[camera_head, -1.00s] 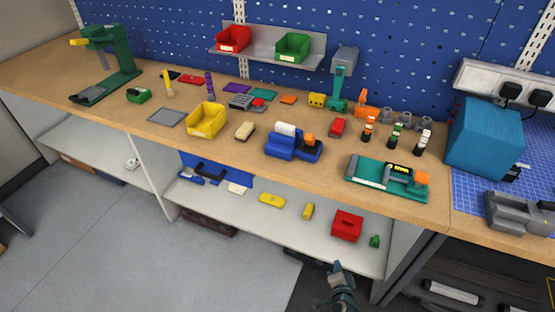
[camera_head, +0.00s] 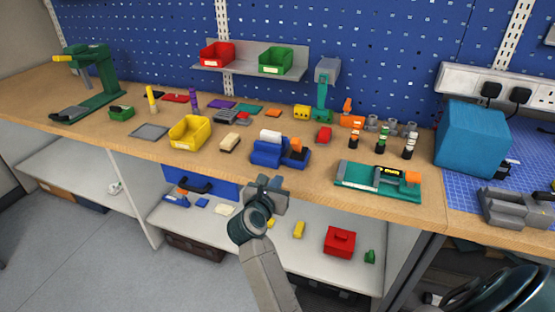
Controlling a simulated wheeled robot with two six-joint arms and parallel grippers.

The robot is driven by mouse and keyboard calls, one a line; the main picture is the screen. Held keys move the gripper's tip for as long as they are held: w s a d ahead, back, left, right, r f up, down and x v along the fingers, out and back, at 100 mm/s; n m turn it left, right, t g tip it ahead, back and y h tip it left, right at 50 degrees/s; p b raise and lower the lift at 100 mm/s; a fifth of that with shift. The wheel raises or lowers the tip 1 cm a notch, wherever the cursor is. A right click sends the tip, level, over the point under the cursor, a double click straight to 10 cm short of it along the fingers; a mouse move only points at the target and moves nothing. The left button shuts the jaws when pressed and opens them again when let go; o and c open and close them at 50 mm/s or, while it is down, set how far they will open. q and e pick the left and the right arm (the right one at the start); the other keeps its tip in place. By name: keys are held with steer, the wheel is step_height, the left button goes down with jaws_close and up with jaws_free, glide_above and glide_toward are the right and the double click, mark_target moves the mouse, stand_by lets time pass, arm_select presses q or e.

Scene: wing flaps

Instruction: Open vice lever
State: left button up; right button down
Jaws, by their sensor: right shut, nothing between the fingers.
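A grey vice-like tool (camera_head: 515,207) lies at the right on the blue grid mat, cut by the picture's edge. A flat green fixture (camera_head: 350,178) with an orange end block stands at the bench's front edge; I cannot tell which part of either is a lever. My right gripper (camera_head: 266,186) is shut and empty. It shows in front of the bench's front edge, below the blue block-shaped device (camera_head: 266,154) and well left of the grey tool, apparently touching nothing. My left gripper is not in view.
A teal box (camera_head: 472,138) stands behind the grey tool, below a socket strip (camera_head: 497,85). Several small parts and a yellow bin (camera_head: 190,132) stand along the bench. Below, a shelf holds a red box (camera_head: 340,241). Some bare wood lies right of the green fixture.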

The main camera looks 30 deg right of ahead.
steer(key=shift+w+d, duration=0.1)
steer(key=p, duration=0.4)
glide_toward(295, 148)
steer(key=f, duration=0.1)
steer(key=w+d+f, duration=0.2)
steer(key=shift+d+f, duration=0.1)
steer(key=shift+f, duration=0.25)
steer(key=shift+w+d+r+p, duration=0.55)
steer(key=shift+w+d+r, duration=0.15)
steer(key=shift+d+r, duration=0.05)
steer(key=shift+w+d+r, duration=0.2)
steer(key=shift+w+d, duration=0.15)
steer(key=shift+d, duration=0.05)
steer(key=shift+r, duration=0.15)
